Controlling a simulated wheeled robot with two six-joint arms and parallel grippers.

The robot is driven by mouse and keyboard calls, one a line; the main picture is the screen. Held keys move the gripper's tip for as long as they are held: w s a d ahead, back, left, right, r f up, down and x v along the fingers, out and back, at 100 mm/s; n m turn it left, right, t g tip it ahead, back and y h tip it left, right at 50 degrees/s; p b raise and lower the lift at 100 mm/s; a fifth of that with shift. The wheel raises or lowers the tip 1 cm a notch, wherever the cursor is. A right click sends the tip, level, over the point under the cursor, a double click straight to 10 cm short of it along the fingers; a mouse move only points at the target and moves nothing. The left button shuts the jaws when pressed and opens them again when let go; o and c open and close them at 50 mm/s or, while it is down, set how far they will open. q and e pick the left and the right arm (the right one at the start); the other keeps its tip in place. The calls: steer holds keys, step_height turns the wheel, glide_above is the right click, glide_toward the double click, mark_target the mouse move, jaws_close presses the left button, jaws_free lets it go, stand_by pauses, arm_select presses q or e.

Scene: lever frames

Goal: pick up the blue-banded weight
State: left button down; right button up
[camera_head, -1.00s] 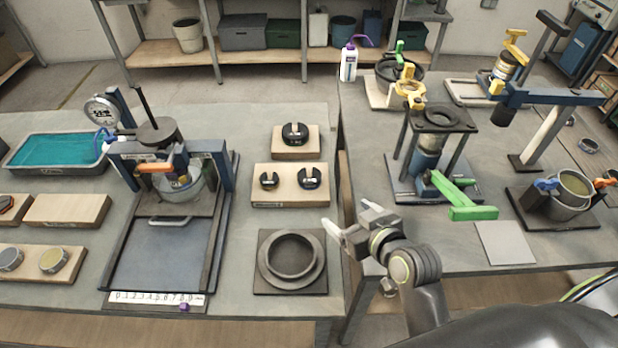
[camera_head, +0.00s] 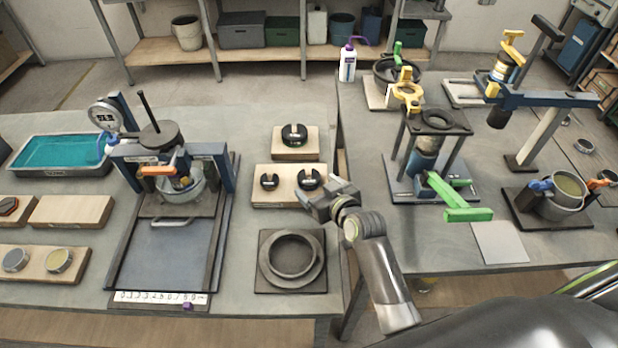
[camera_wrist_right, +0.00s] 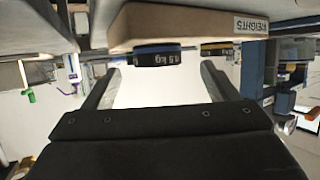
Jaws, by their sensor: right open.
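The blue-banded weight (camera_head: 308,179) is a dark slotted disc at the right of the front wooden weights board (camera_head: 262,199). In the right wrist view, the blue-banded weight (camera_wrist_right: 157,55) shows its blue edge and a "0.5 kg" marking, in line with the gap between my fingers. My right gripper (camera_head: 316,191) is open and empty, close to the near right side of the weight. Its fingers (camera_wrist_right: 160,72) also show open in the right wrist view; contact cannot be told. My left gripper is not in view.
A second dark weight (camera_head: 269,181) sits left on the same board. A third weight (camera_head: 294,134) rests on a raised block (camera_head: 295,152) behind. A round ring fixture (camera_head: 265,275) stands in front. A press frame (camera_head: 228,170) stands to the left.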

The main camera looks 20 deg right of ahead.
mark_target(312, 180)
steer(key=shift+w+a+f+p, duration=0.1)
steer(key=shift+w+p, duration=0.2)
steer(key=shift+w, duration=0.35)
steer(key=p+x, duration=0.1)
steer(key=x, duration=0.1)
steer(key=shift+w, duration=0.45)
steer(key=shift+w+a+f, duration=0.1)
steer(key=shift+w+f, duration=0.25)
steer(key=shift+w, duration=0.3)
steer(key=shift+c, duration=0.2)
steer(key=c, duration=1.2)
steer(key=shift+o, duration=0.2)
